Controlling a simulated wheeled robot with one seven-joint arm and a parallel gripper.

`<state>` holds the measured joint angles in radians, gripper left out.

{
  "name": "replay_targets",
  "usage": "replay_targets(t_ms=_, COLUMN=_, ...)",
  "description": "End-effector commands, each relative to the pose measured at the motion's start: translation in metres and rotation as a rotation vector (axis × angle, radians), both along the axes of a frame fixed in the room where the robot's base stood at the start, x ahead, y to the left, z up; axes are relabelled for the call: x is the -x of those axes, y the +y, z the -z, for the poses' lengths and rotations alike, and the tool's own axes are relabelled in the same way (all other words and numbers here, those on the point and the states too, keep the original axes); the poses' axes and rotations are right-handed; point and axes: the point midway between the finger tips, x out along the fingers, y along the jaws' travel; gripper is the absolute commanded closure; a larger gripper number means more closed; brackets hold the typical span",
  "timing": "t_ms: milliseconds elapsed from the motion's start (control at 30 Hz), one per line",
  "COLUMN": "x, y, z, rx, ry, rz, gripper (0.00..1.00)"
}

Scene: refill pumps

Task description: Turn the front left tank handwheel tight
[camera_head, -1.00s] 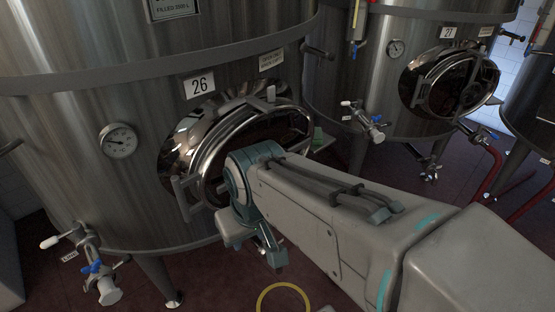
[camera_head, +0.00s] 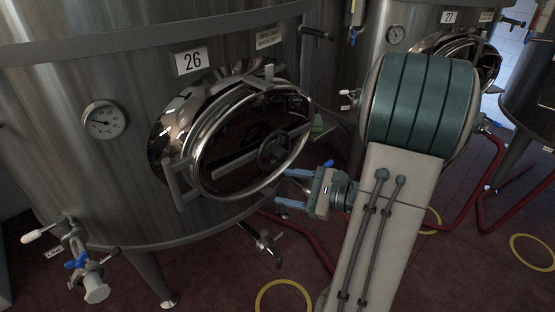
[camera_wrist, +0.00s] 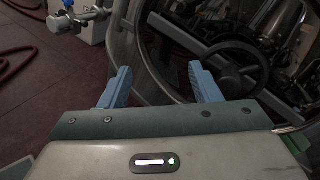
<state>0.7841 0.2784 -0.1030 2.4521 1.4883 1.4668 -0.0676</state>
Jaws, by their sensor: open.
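The front left tank (camera_head: 60,170), labelled 26, has a round polished manway door (camera_head: 215,165) on its side. A dark handwheel (camera_head: 274,149) sits on a crossbar at the middle of the door. The handwheel also shows in the wrist view (camera_wrist: 236,69), beyond my fingers and to the right. My gripper (camera_head: 287,188) is open and empty, with blue fingers, at the lower right of the door. In the wrist view my gripper (camera_wrist: 160,88) has its fingers apart near the door's rim. It is clear of the handwheel. Whether a finger touches the rim cannot be told.
Tank 27 (camera_head: 385,80) stands behind to the right with its own door. A thermometer (camera_head: 104,120) and a valve with blue handle (camera_head: 76,262) project from tank 26. Red hoses (camera_head: 490,180) and yellow rings (camera_head: 284,297) lie on the dark red floor.

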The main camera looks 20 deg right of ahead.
Motion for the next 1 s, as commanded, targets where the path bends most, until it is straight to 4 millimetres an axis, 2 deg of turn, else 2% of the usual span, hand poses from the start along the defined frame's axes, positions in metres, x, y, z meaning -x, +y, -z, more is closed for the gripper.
replay_targets(t_ms=33, x=-0.003, y=-0.025, z=0.012, rx=-0.056, ry=-0.01, rz=0.099, gripper=0.43)
replay_targets(t_ms=100, x=-0.005, y=-0.054, z=0.018, rx=-0.113, ry=-0.032, rz=0.211, gripper=0.43)
replay_targets(t_ms=200, x=-0.005, y=-0.082, z=0.025, rx=-0.163, ry=-0.056, rz=0.32, gripper=0.43)
replay_targets(t_ms=300, x=-0.005, y=-0.096, z=0.027, rx=-0.183, ry=-0.069, rz=0.373, gripper=0.43)
replay_targets(t_ms=467, x=-0.019, y=-0.093, z=0.026, rx=-0.189, ry=-0.073, rz=0.382, gripper=0.43)
replay_targets(t_ms=800, x=-0.085, y=-0.068, z=0.025, rx=-0.188, ry=-0.072, rz=0.377, gripper=0.43)
replay_targets(t_ms=1000, x=-0.117, y=-0.057, z=0.026, rx=-0.187, ry=-0.071, rz=0.38, gripper=0.43)
